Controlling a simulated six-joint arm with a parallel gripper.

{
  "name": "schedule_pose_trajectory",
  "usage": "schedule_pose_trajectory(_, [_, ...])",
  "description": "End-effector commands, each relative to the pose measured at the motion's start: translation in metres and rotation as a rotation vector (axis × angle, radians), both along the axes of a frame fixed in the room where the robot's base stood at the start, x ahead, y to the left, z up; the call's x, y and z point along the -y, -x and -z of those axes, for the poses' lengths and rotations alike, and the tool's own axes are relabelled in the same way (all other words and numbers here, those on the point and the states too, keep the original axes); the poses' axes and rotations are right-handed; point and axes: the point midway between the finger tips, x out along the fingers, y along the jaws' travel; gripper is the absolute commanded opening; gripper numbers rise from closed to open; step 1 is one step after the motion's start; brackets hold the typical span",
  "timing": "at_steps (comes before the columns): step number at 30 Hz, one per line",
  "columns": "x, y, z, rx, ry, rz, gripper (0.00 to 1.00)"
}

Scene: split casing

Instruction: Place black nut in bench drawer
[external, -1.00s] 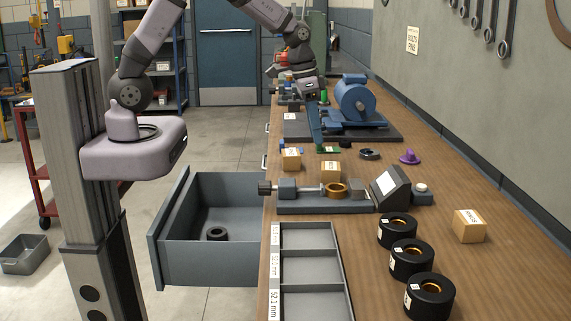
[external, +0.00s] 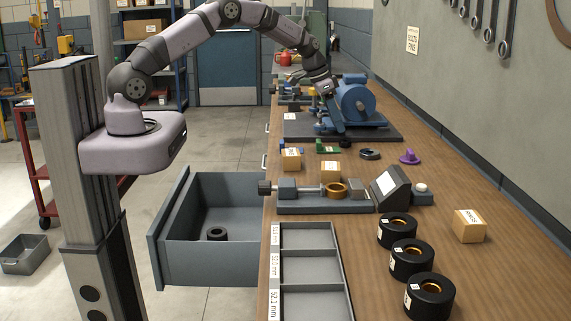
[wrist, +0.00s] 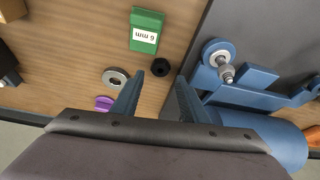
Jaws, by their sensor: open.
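The small black nut (wrist: 160,67) lies on the wooden bench beside the green box marked 6 mm (wrist: 147,31). It also shows in the external view (external: 345,143), near the front edge of the dark base plate. My gripper (wrist: 160,78) is open, with its blue fingers on either side of the nut's line in the wrist view and nothing between them. In the external view my gripper (external: 340,131) is tilted above the bench by the blue motor; its height over the nut is hard to tell. The bench drawer (external: 210,264) is pulled open at the left, with a black ring (external: 216,233) inside.
The blue motor machine (external: 358,103) stands close to my gripper on its dark plate. A metal washer (wrist: 116,77) and a purple part (wrist: 104,103) lie near the nut. Cardboard boxes (external: 330,172), a gauge fixture (external: 320,205) and a sectioned tray (external: 310,268) stand nearer the camera.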

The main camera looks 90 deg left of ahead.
Motion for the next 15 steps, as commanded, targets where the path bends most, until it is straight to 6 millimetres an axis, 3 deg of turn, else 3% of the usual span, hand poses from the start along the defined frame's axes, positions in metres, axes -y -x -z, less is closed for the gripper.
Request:
schedule_pose_trajectory(8, [0.0, -0.003, 0.006, 0.0, 0.0, 0.0, 0.4])
schedule_pose_trajectory(15, [-0.001, -0.009, 0.024, -0.002, 0.002, 0.0, 0.4])
